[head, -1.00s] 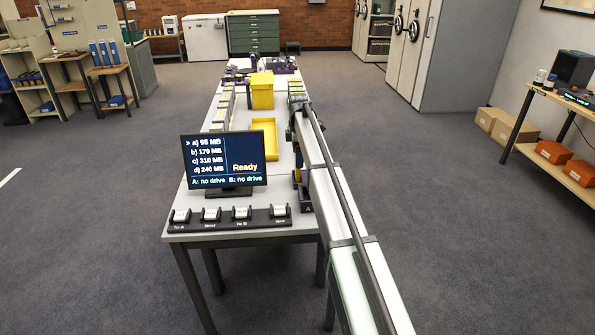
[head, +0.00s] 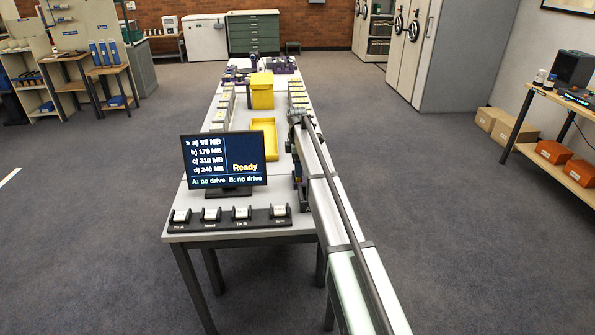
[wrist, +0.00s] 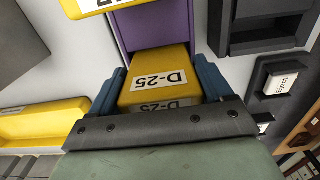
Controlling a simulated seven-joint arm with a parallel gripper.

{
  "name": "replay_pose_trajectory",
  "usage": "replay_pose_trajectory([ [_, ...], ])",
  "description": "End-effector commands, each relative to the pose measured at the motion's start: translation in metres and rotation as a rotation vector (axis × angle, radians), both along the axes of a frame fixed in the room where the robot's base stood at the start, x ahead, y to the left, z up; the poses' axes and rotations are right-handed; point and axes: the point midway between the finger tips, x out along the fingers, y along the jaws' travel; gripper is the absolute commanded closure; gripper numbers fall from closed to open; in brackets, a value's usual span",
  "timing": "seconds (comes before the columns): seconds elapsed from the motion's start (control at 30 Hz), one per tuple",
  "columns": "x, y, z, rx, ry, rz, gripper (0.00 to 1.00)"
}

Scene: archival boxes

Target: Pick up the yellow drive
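The yellow drive (wrist: 160,85) shows in the wrist view with "D-25" labels on two faces. It lies between the two blue fingers of my gripper (wrist: 159,82), with one finger close along each side. I cannot tell whether the fingers press on it or stand slightly off. A purple part (wrist: 152,28) lies just beyond the drive. In the head view my arm hides the gripper and the drive at the table's right side.
A yellow tray (wrist: 40,118) lies left in the wrist view and mid-table in the head view (head: 273,143). A yellow bin (head: 262,92) stands behind it. A monitor (head: 224,160) and a row of labelled switches (head: 226,218) are at the table's near end.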

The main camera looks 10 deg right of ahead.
Motion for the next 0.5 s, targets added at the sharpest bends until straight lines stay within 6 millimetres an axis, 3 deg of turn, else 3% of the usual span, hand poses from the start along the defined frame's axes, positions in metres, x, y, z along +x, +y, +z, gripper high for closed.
replay_pose_trajectory([
  [0.37, -0.0001, 0.0000, 0.0002, 0.000, 0.000, 0.000, 0.58],
  [0.5, 0.0000, 0.0000, 0.0004, 0.000, 0.000, 0.000, 0.58],
])
